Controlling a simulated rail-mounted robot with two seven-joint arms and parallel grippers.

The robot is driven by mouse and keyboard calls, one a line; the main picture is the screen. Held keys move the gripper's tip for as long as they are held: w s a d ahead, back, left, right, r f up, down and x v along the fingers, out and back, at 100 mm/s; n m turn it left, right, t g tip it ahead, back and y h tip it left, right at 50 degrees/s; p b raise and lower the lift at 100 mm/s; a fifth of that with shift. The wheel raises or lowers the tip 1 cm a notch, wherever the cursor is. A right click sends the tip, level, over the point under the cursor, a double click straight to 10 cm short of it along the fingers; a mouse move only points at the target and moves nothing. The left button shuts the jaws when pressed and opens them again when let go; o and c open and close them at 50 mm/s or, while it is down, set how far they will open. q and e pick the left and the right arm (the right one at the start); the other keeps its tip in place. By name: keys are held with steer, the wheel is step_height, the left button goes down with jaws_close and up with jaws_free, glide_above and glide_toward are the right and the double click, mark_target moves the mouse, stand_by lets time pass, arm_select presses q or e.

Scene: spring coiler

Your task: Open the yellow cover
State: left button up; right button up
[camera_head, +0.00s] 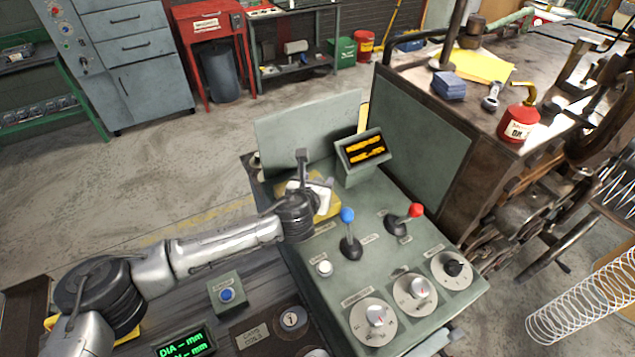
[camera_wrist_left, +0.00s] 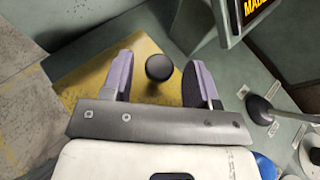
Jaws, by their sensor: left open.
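The yellow cover shows in the wrist view as a worn yellow plate (camera_wrist_left: 88,68) with a round black knob (camera_wrist_left: 159,67). In the head view, parts of the yellow cover (camera_head: 326,214) show around my left gripper (camera_head: 316,190), at the far left of the grey control console. My left gripper is open in the wrist view (camera_wrist_left: 163,80), with one finger on each side of the knob. Gaps show between the knob and both fingers. In the head view the gripper hides the knob and much of the cover. My right gripper is not in view.
A tilted display box (camera_head: 361,153) stands close right of the gripper. A blue-knobbed lever (camera_head: 348,230) and a red-knobbed lever (camera_head: 408,217) rise from the console (camera_head: 440,238). An upright grey panel (camera_head: 285,133) stands behind the cover. A button box (camera_head: 227,295) sits near my arm.

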arm_select(q)
steer(key=shift+w+d+f, duration=0.15)
steer(key=shift+w+f, duration=0.05)
steer(key=shift+w, duration=0.25)
steer(key=shift+c, duration=0.5)
jaws_close()
